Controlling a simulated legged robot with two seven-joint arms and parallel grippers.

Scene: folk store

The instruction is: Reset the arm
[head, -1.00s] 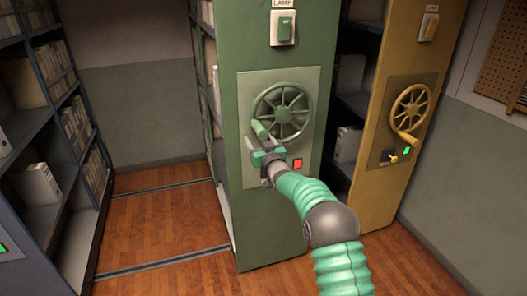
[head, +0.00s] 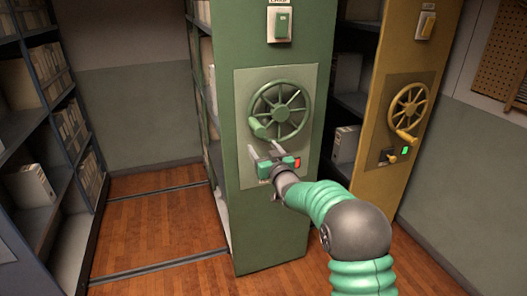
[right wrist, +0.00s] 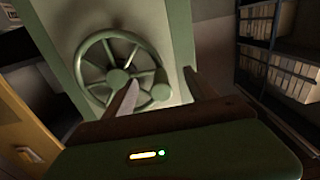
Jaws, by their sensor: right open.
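My right gripper (head: 264,150) is open and empty, just below the green handwheel (head: 280,112) on the green cabinet's (head: 270,220) end panel. The wheel's crank handle (head: 257,127) sits at its lower left, above my fingertips and apart from them as far as I can tell. The right wrist view shows the wheel (right wrist: 120,70) beyond my two spread fingers (right wrist: 158,92), with nothing between them. My arm comes in from the lower right. My left gripper is in neither view.
A red light (head: 297,163) glows beside my gripper on the panel. A yellow cabinet (head: 385,185) with its own wheel (head: 409,107) and green light stands at the right. Dark shelves (head: 45,180) stand at the left. The railed wooden floor (head: 155,232) between is clear.

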